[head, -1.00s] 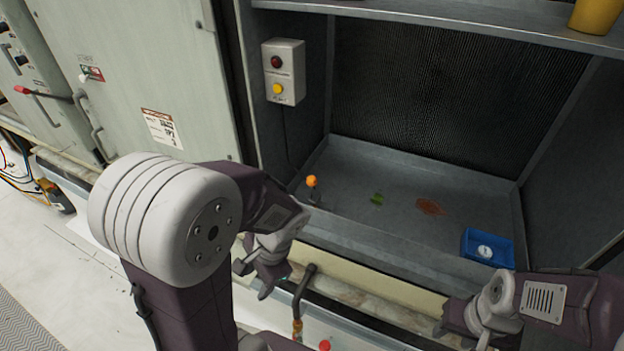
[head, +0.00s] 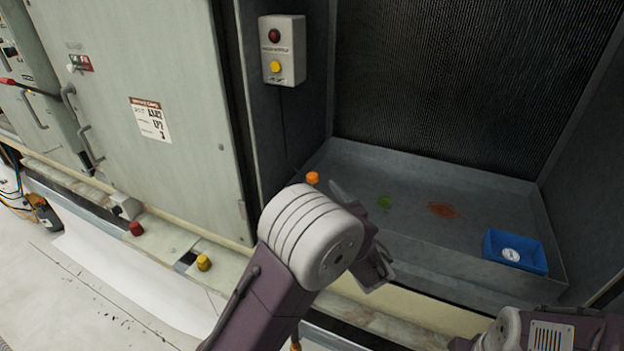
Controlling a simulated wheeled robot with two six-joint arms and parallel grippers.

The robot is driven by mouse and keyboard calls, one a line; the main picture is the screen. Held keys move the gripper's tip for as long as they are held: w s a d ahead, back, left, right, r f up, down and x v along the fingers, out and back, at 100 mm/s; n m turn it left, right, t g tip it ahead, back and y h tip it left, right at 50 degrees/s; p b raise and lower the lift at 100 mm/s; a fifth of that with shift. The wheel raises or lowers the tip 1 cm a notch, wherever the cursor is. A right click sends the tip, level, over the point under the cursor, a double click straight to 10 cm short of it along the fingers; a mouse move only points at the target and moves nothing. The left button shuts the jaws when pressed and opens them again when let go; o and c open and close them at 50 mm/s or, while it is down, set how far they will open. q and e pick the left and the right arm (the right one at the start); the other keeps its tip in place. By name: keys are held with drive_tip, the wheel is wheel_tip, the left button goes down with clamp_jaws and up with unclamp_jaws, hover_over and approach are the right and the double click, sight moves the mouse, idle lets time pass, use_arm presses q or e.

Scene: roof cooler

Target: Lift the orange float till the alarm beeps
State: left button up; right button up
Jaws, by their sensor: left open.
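The orange float (head: 312,178) stands at the left front of the grey tray (head: 440,170). Its lower part is hidden behind my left arm. My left gripper (head: 341,192) is mostly hidden behind my arm's white joint. A grey finger-like part of it shows just right of the float, with a small gap in the picture. The gripper is open, and I see nothing held in it. The alarm box (head: 283,50), with a dark red lamp and a yellow button, is on the wall above left. My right gripper (head: 470,343) is largely cut off at the bottom right.
A blue box (head: 514,252) with a white round mark sits at the tray's right. A green patch (head: 384,201) and a rusty stain (head: 443,210) lie on the tray floor. The tray's middle is open.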

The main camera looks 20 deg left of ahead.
sight(314, 179)
use_arm(q)
drive_tip(key=p+x, duration=0.1)
drive_tip(key=x, duration=0.6)
drive_tip(key=shift+w+a, duration=0.15)
drive_tip(key=shift+w, duration=0.05)
clamp_jaws()
idle(1.0)
